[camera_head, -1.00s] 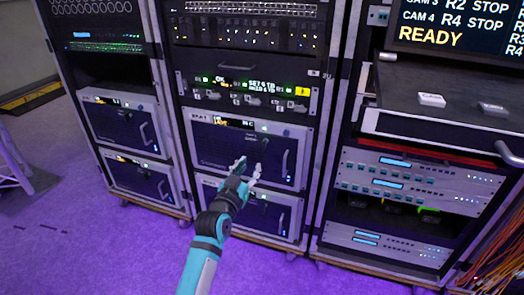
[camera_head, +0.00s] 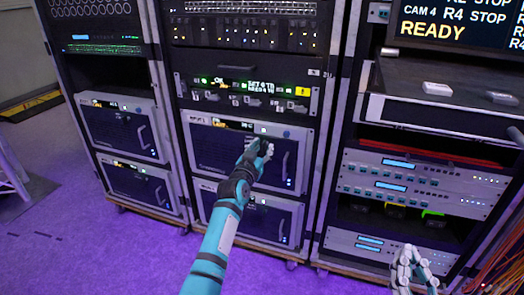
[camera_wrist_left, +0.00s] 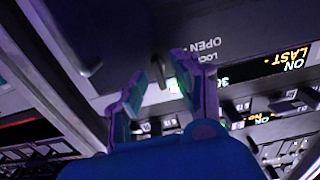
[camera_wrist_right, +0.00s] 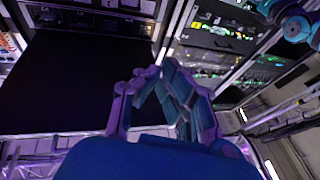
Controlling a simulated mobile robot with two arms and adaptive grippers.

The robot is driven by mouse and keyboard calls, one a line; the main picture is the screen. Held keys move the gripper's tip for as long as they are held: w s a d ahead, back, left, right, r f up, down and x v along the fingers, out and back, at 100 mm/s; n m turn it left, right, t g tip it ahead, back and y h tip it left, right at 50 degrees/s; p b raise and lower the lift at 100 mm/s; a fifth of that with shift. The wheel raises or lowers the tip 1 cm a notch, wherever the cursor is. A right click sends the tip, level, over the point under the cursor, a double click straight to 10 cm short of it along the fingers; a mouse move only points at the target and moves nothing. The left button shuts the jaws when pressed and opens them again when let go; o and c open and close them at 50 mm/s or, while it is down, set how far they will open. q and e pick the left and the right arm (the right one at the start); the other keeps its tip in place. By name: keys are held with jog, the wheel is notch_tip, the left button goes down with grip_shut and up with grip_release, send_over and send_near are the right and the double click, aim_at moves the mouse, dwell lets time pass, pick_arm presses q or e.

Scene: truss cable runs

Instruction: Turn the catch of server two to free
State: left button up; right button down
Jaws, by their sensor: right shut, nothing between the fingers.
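In the left wrist view, the small dark catch (camera_wrist_left: 157,72) stands between the spread fingertips of the left gripper (camera_wrist_left: 160,85), beside upside-down LOCK and OPEN lettering. I cannot tell whether they touch it. My right gripper (camera_head: 408,262) is shut and empty at the lower right; it also shows in the right wrist view (camera_wrist_right: 153,80).
Another similar server (camera_head: 270,217) sits below, and two more are in the left rack (camera_head: 120,130). A panel with lit displays (camera_head: 245,92) is above. The right rack holds a pull-out shelf (camera_head: 440,112) that juts forward. Orange cables (camera_head: 500,270) hang at the lower right.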

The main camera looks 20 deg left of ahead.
pick_arm(q)
grip_shut()
dwell(0.3)
